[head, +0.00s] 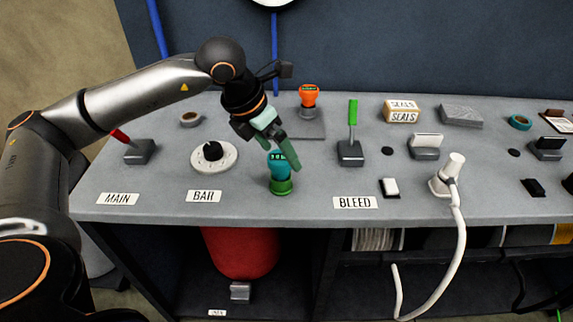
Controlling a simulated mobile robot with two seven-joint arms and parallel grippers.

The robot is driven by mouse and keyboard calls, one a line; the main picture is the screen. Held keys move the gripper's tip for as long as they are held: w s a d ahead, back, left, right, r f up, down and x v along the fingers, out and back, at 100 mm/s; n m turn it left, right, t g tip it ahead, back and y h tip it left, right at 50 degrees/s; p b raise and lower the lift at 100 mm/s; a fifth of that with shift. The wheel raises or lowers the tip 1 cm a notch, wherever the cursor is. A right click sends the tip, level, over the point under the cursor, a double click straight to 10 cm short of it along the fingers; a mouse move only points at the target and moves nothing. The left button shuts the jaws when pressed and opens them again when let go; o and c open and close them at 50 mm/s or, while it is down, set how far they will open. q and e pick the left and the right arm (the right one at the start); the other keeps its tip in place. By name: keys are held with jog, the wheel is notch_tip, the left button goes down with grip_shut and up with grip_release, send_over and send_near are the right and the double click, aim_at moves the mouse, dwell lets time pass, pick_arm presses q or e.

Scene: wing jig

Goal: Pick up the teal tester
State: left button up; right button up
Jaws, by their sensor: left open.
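The teal tester (279,165) stands upright on the grey bench top, near its front edge, between the BAR and BLEED labels. It has a small dark display on top and sits on a green base (282,187). My left gripper (280,158) reaches in from the upper left, with its fingers pointing down at the tester's top. It is open, and its fingers overlap the upper part of the tester in the head view. Whether they touch it I cannot tell. My right gripper is not in view.
An orange tester (309,96) stands on a grey plate behind. A green-handled lever (352,135) is to the right, a dial (213,155) and red-handled lever (135,147) to the left. A white nozzle with hose (450,175) stands further right. The bench's front edge (330,216) is close.

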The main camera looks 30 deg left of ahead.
aim_at(279, 158)
pick_arm(q)
jog(key=shift+n+y, duration=0.3)
jog(key=shift+y, duration=0.3)
jog(key=w+f, duration=0.1)
jog(key=w+a+f, duration=0.1)
jog(key=f, duration=0.1)
jog(key=w+a+f, duration=0.1)
jog(key=shift+f+p, duration=0.3)
jog(key=shift+p+x, duration=0.55)
jog(key=shift+x, duration=2.6)
jog(key=shift+s, duration=0.15)
